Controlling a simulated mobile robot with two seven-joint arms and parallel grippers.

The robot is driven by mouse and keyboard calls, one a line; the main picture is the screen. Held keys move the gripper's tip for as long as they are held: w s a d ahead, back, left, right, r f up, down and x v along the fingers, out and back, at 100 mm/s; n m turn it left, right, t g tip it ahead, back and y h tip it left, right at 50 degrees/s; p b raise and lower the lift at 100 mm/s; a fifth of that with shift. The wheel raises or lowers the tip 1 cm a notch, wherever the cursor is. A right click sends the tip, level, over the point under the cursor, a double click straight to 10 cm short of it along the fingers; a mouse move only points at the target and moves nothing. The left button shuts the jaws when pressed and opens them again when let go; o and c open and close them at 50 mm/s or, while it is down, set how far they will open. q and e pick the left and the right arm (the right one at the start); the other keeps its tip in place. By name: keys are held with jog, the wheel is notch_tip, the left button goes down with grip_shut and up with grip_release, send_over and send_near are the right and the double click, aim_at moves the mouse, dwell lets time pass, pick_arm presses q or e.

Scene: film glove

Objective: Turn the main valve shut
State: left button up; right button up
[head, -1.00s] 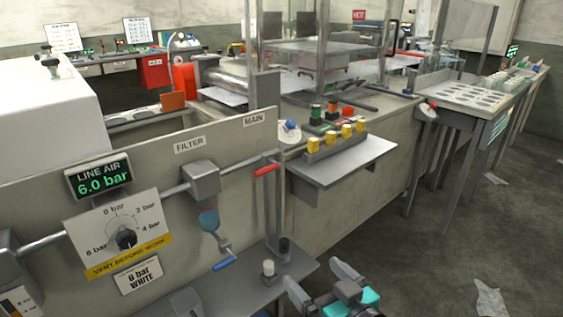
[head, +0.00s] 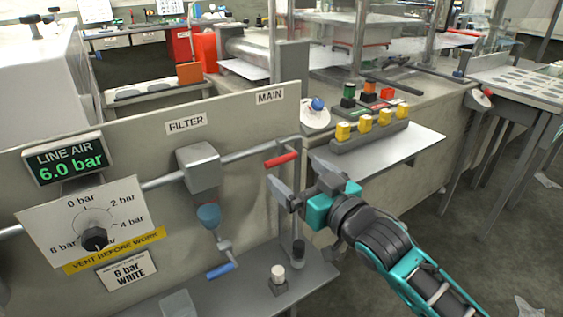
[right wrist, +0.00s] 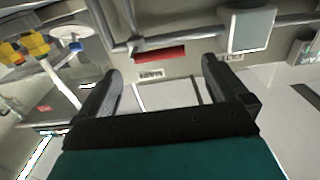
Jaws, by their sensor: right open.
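The main valve's red lever (head: 282,159) sits on the pipe at the panel's right end, below the MAIN label (head: 270,96). The lever lies about in line with the pipe. My right gripper (head: 297,180) is open and empty, just below and in front of the lever. In the right wrist view the red lever (right wrist: 160,54) shows beyond the open fingers (right wrist: 162,75), between them and apart from them. The line air display (head: 69,160) reads 6.0 bar. My left gripper is not in view.
A filter (head: 198,167) with a blue-handled drain (head: 220,271) hangs left of the valve. A regulator dial (head: 95,239) is farther left. A low shelf (head: 240,290) with a white-topped and a black post lies below. A yellow-button box (head: 370,135) stands on a ledge at right.

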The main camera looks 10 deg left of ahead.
aim_at(283, 162)
jog(key=b+x, duration=0.1)
jog(key=x, duration=0.5)
jog(key=shift+w, duration=0.1)
jog(key=shift+w+a, duration=0.15)
jog(key=shift+a, duration=0.05)
jog(key=shift+w+a, duration=0.1)
